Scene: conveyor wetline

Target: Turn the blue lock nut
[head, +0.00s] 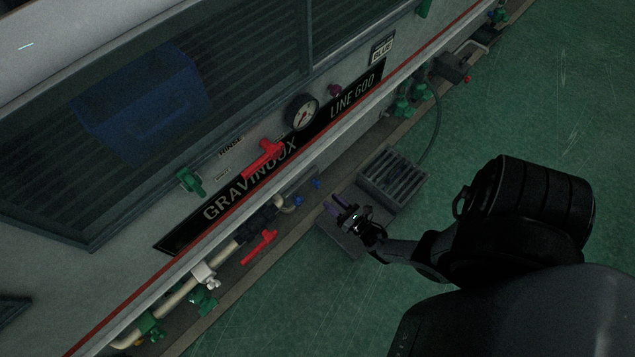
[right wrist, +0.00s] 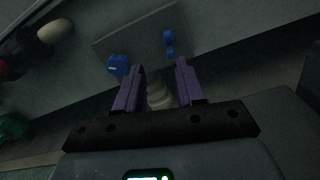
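Two small blue parts sit low on the machine front: one (head: 299,200) beside the pipe end and one (head: 315,184) to its right. The right wrist view shows a blue knob-like part (right wrist: 119,66) at left and a thinner blue part (right wrist: 168,42) near a flat plate. I cannot tell which is the lock nut. My right gripper (head: 333,204) is just right of the blue parts. A pale ridged piece (right wrist: 158,95) shows between and beyond the fingers. My left gripper is out of view.
A red-handled valve (head: 259,247) and a pale pipe (head: 185,292) run along the machine's lower edge, left of the gripper. A red handle (head: 263,157) and a gauge (head: 302,112) are above. A grated box (head: 392,178) stands behind the gripper. Green floor is open at right.

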